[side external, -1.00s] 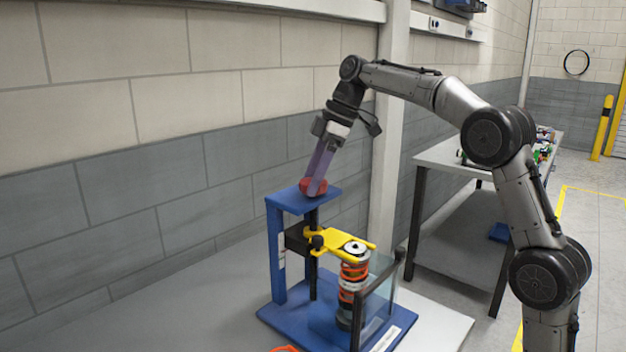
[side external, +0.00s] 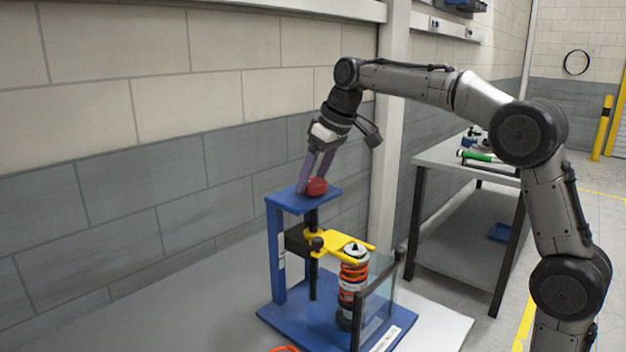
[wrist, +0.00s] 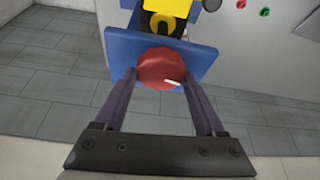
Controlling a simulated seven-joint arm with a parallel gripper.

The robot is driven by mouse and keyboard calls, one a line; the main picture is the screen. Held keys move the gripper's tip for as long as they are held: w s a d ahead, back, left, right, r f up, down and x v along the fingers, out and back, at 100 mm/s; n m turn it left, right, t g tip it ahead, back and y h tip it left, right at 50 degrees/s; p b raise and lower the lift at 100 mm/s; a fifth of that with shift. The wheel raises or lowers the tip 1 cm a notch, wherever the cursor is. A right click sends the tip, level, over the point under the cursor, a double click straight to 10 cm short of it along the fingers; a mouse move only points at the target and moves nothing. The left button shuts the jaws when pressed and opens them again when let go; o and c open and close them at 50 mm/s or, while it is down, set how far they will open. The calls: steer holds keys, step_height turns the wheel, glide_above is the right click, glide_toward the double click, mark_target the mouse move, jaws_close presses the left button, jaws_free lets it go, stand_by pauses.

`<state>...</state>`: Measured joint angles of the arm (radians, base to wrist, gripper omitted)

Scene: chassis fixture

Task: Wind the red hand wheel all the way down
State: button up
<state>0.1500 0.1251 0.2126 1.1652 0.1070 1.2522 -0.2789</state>
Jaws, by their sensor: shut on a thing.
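The red hand wheel (side external: 317,187) sits on top of the blue press frame (side external: 283,262). In the wrist view the wheel (wrist: 158,68) has a small white mark on its right side. My gripper (side external: 311,183) reaches down to it at a tilt. In the wrist view its two fingers (wrist: 158,82) lie on either side of the wheel, shut on it. Below, the yellow fork (side external: 335,245) is at the top of an upright shock absorber with an orange-red spring (side external: 353,277).
A clear guard with a dark frame (side external: 375,308) stands in front of the spring. An orange item (side external: 285,348) shows at the bottom edge. A second table (side external: 440,155) with tools stands behind. The grey bench left of the press is clear.

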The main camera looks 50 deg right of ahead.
steer(key=shift+m, duration=0.5)
steer(key=m+h, duration=0.2)
steer(key=m, duration=0.2)
steer(key=shift+m, duration=0.4)
steer(key=m+g+h, duration=0.1)
steer(key=m, duration=0.1)
steer(key=m+h, duration=0.1)
steer(key=m, duration=0.2)
steer(key=shift+m+g, duration=0.3)
steer(key=shift+g, duration=0.1)
steer(key=m+g, duration=0.1)
steer(key=m, duration=0.2)
steer(key=m+g+h, duration=0.1)
steer(key=m, duration=0.1)
steer(key=shift+a+m, duration=0.1)
steer(key=shift+m, duration=0.7)
steer(key=shift+m+g, duration=0.8)
steer(key=shift+m, duration=0.9)
